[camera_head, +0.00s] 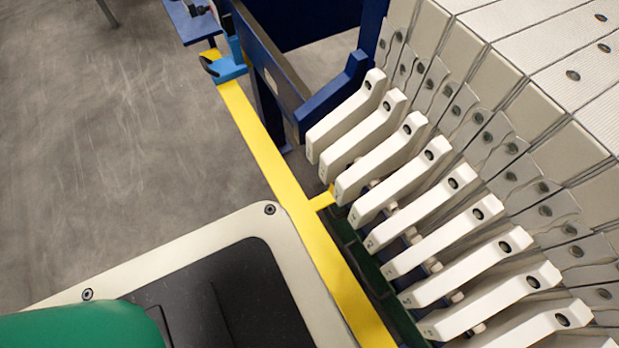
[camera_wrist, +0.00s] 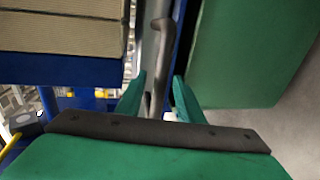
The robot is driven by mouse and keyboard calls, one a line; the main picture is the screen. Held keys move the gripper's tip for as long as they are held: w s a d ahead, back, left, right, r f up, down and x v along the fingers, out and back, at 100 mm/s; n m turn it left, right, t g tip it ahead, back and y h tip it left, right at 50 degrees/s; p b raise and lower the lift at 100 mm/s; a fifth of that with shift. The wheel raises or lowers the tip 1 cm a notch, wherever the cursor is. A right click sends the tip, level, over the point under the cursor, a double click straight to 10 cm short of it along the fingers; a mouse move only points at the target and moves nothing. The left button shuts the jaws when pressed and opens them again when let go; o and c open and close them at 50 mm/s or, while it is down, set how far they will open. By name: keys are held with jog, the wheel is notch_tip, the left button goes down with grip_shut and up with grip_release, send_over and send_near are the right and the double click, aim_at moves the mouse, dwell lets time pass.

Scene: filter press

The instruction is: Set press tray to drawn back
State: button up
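In the wrist view, my gripper (camera_wrist: 158,80) has two green fingers standing apart. A dark grey bent handle (camera_wrist: 162,38) runs down between them, with a visible gap beside the fingers. I cannot tell whether either finger touches it. The handle appears to lie along a pale grey strip. I cannot clearly identify the press tray. A dark green strip (camera_head: 358,252) shows under the plate handles in the head view, but I cannot tell whether it is the tray. My gripper is out of sight in the head view.
A row of pale filter plates with protruding handles (camera_head: 407,185) fills the right of the head view. A yellow rail (camera_head: 262,142) runs beside them, with a blue bracket (camera_head: 226,68) on it. A large green panel (camera_wrist: 250,50) stands right in the wrist view.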

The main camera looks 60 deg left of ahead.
jog(key=v, duration=1)
jog(key=shift+s, duration=0.15)
